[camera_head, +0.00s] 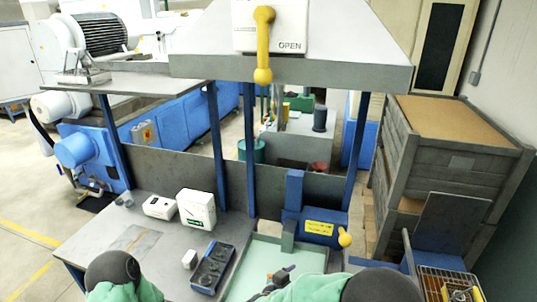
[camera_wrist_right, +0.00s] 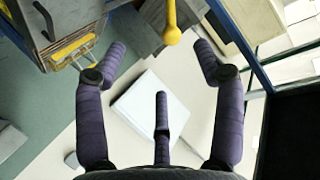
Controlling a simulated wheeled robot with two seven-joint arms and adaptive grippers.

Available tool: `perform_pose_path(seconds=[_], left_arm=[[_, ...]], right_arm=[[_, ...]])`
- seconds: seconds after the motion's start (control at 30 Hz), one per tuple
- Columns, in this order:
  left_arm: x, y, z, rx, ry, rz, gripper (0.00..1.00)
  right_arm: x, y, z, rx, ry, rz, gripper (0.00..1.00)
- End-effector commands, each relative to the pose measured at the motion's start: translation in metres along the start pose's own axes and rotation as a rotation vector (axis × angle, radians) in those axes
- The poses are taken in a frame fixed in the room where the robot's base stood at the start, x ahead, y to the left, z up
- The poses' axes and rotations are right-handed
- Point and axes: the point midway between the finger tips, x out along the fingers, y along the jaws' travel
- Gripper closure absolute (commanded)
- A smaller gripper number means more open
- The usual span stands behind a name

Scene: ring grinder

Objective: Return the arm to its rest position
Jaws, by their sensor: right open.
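My right arm (camera_head: 310,289) is low in the head view, over the front of the workbench (camera_head: 105,239). Its gripper (camera_head: 275,282) shows only in part there, over the pale green tray surface (camera_head: 258,262). In the right wrist view my right gripper (camera_wrist_right: 160,62) has its dark purple fingers spread wide, with nothing between them. My left arm (camera_head: 118,280) shows at the bottom left as a dark joint and a green sleeve. The left gripper is out of view.
A dark tool tray (camera_head: 212,268) and white boxes (camera_head: 197,208) sit on the bench. A hood with a yellow lever (camera_head: 263,45) hangs above. A wire basket (camera_head: 446,284) is at right.

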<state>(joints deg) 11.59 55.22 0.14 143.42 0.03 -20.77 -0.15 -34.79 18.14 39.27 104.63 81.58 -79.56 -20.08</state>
Motion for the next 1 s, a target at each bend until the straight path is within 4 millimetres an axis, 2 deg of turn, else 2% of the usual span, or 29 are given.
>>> perform_pose_path(seconds=[0.17,0.37,0.47,0.57,0.6,0.67,0.7,0.8,0.9,1.0], left_arm=[[0.0,0.0,0.0,0.0,0.0,0.0,0.6],[0.0,0.0,0.0,-0.001,0.0,0.0,0.6],[0.0,0.0,0.0,0.0,0.0,0.0,0.6],[0.0,0.0,0.0,0.0,0.0,0.0,0.6],[0.0,0.0,0.0,0.0,0.0,0.0,0.6],[0.0,0.0,0.0,0.0,0.0,0.0,0.6],[0.0,0.0,0.0,0.0,0.0,0.0,0.6],[0.0,0.0,0.0,0.0,0.0,0.0,0.6],[0.0,0.0,0.0,0.0,0.0,0.0,0.6],[0.0,0.0,0.0,0.0,0.0,0.0,0.6]], right_arm=[[0.027,0.004,0.023,-0.041,-0.061,-0.048,0.31],[0.06,0.016,0.064,-0.103,-0.182,-0.118,0.31],[0.077,0.032,0.098,-0.148,-0.288,-0.161,0.31],[0.089,0.06,0.144,-0.201,-0.448,-0.205,0.31],[0.09,0.073,0.164,-0.223,-0.522,-0.223,0.31],[0.086,0.096,0.193,-0.25,-0.636,-0.246,0.31],[0.081,0.111,0.211,-0.266,-0.715,-0.259,0.31],[0.061,0.148,0.248,-0.298,-0.897,-0.288,0.31],[0.039,0.177,0.273,-0.317,-1.04,-0.309,0.31],[0.017,0.2,0.289,-0.329,-1.157,-0.325,0.31]])
